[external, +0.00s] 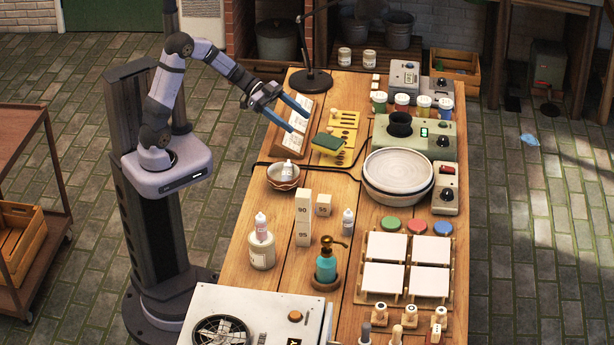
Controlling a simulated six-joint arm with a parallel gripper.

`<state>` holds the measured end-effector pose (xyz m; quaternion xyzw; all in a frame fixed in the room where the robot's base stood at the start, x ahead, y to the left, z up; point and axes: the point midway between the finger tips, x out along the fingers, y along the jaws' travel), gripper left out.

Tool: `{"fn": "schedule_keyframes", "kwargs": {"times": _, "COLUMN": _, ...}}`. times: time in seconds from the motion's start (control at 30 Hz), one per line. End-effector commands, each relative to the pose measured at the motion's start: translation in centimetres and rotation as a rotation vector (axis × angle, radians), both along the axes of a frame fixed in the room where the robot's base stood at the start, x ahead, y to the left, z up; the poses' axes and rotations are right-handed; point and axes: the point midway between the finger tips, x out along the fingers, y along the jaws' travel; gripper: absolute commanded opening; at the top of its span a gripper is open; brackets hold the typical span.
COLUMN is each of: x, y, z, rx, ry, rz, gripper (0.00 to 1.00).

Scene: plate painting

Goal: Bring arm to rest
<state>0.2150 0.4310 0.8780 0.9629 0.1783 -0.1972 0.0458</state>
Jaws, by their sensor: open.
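My gripper (289,114) has blue fingers that are spread apart. It is open and nothing shows between the fingers. It hangs above the far left part of the wooden table (252,215), in front of a slanted rack holding white cards (302,112). My arm reaches right from its column on the left, bent at the elbow. The fingers point down and to the right, toward a yellow board. I cannot tell how high the fingertips are above the rack.
A green and yellow sponge (327,144) sits by the yellow slotted board (344,121). A black lamp base (311,80) stands behind my gripper.

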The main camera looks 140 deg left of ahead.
Motion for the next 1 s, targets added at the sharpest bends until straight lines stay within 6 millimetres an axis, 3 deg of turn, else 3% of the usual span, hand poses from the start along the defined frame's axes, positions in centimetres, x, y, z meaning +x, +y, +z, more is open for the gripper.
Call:
{"fn": "schedule_keyframes", "kwargs": {"times": 0.17, "x": 4.8, "y": -4.3, "z": 1.2, "rx": -0.101, "ry": 0.042, "rz": -0.116, "gripper": 0.68}}
{"fn": "schedule_keyframes", "kwargs": {"times": 0.33, "x": 10.6, "y": -12.8, "z": 2.4, "rx": -0.262, "ry": 0.160, "rz": -0.290, "gripper": 0.68}}
{"fn": "schedule_keyframes", "kwargs": {"times": 0.5, "x": 13.5, "y": -22.2, "z": 2.1, "rx": -0.404, "ry": 0.348, "rz": -0.431, "gripper": 0.68}}
{"fn": "schedule_keyframes", "kwargs": {"times": 0.7, "x": 13.0, "y": -31.5, "z": -1.4, "rx": -0.511, "ry": 0.623, "rz": -0.511, "gripper": 0.68}}
{"fn": "schedule_keyframes", "kwargs": {"times": 0.8, "x": 11.8, "y": -34.9, "z": -3.9, "rx": -0.528, "ry": 0.768, "rz": -0.511, "gripper": 0.68}}
{"fn": "schedule_keyframes", "kwargs": {"times": 1.0, "x": 9.0, "y": -39.5, "z": -8.3, "rx": -0.463, "ry": 1.012, "rz": -0.462, "gripper": 0.68}}
